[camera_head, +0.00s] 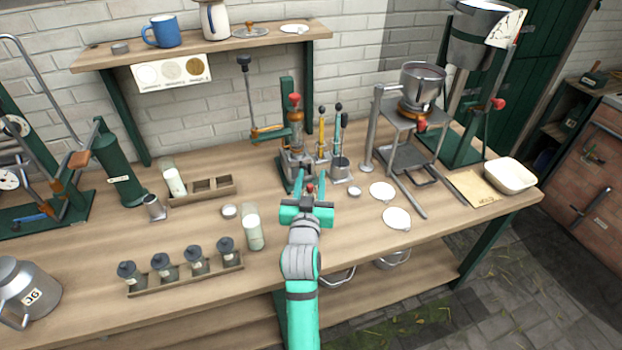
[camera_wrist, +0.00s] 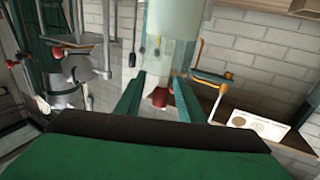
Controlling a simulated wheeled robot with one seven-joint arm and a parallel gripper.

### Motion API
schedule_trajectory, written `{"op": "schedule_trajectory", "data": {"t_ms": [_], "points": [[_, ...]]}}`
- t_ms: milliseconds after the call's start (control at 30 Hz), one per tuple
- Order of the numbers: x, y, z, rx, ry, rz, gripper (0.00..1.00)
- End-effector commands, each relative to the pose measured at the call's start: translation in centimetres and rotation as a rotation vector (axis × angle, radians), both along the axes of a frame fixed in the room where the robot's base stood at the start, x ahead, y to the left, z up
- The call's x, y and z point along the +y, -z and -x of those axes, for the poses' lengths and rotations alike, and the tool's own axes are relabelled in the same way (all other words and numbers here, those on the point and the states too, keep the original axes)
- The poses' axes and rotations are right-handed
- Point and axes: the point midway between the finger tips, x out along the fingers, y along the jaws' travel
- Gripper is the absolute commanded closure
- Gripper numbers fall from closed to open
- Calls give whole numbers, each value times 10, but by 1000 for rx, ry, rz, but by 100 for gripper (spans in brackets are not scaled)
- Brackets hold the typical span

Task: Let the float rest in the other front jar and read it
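My gripper (camera_head: 312,178) is over the middle of the bench, its two fingers apart. A small red piece (camera_wrist: 158,97) shows between them in the wrist view, with gaps at both sides; it may be the float's top, but I cannot be sure. Beyond the fingers is a clear glass cylinder with pale content (camera_wrist: 172,25), apparently a front jar; the wrist picture is upside down. In the head view my gripper and arm hide most of that spot. Another front jar (camera_head: 252,230), with whitish liquid, stands left of my gripper. No scale reading is legible.
A glass jar (camera_head: 174,180) stands by the wooden rack (camera_head: 205,193) at the back left. Several dark-capped bottles stand in a front tray (camera_head: 190,279). A green press (camera_head: 288,125) rises behind my gripper. White discs (camera_head: 396,218) lie to the right. The front left bench has free room.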

Motion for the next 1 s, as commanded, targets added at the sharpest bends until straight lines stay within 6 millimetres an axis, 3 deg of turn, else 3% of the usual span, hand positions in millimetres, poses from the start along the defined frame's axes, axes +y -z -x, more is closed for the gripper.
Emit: {"op": "schedule_trajectory", "data": {"t_ms": [600,1000], "points": [[9,1,94,0,-1,0,65],[11,4,107,3,-3,1,65]]}}
